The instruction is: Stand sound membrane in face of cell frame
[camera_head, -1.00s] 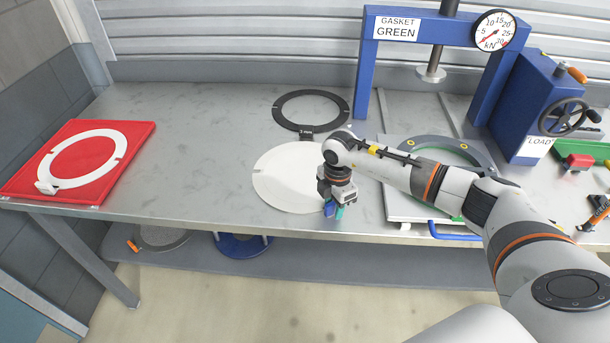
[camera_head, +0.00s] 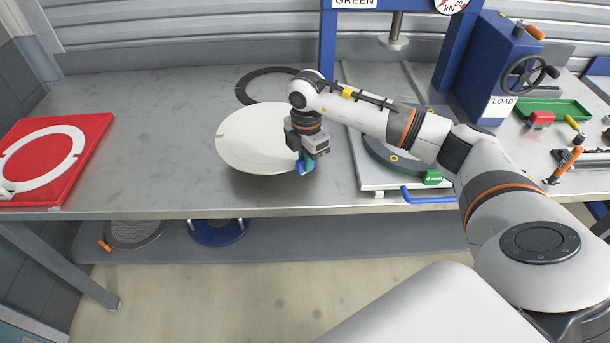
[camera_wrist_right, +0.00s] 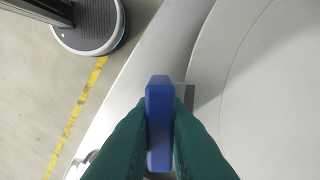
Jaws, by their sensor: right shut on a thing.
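The white round membrane (camera_head: 245,140) is tilted a little above the bench, with a shadow under its front edge. My right gripper (camera_head: 304,164) is at its right edge, shut on a blue piece (camera_wrist_right: 159,120) that seems to be the membrane's grip tab. In the right wrist view the green fingers (camera_wrist_right: 160,140) close on this piece, with the pale disc (camera_wrist_right: 275,90) to the right. The dark ring-shaped cell frame (camera_head: 378,157) lies on a pale plate right of the gripper, partly hidden by my right arm. My left gripper is out of view.
A thin black ring (camera_head: 252,92) lies behind the membrane. A red tray (camera_head: 88,140) with a white ring (camera_head: 45,157) is at the left. The blue press (camera_head: 328,55) stands at the back, and the bench (camera_head: 140,150) between tray and membrane is clear.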

